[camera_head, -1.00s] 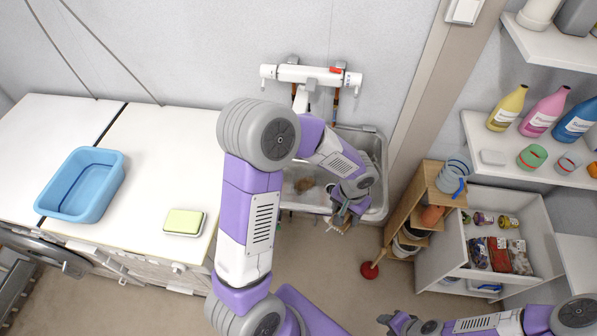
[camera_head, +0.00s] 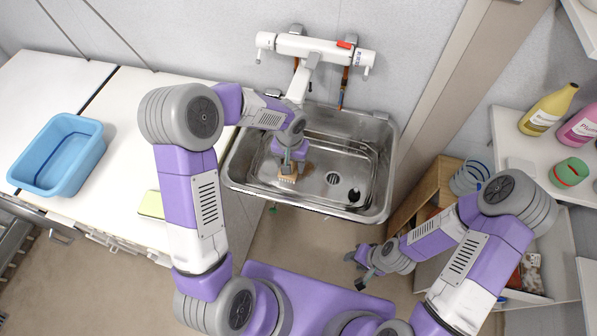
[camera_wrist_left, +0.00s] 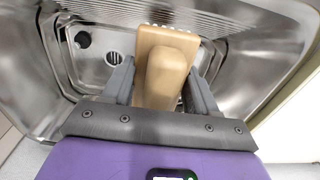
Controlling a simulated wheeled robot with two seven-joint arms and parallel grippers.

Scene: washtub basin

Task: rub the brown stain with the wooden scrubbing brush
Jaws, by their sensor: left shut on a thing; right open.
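The wooden scrubbing brush (camera_head: 288,177) is in the left part of the metal sink (camera_head: 237,165), low over or on its floor; I cannot tell if it touches. My left gripper (camera_head: 291,160) is shut on it from above. In the left wrist view the brush (camera_wrist_left: 166,62) sits between both fingers (camera_wrist_left: 163,88), with pale bristle tufts at its far edge. A brown patch, the stain (camera_head: 307,167), shows just right of the brush, partly hidden by brush and gripper. It is not seen in the wrist view. My right gripper (camera_head: 362,264) is open and empty, in front of the sink.
The drain (camera_head: 332,178) and a black round piece (camera_head: 354,195) lie right of the brush. A white tap (camera_head: 315,50) overhangs the sink's back. A blue tub (camera_head: 60,155) and a green-topped sponge (camera_head: 151,204) are on the left counter. A wooden shelf (camera_head: 425,190) stands right.

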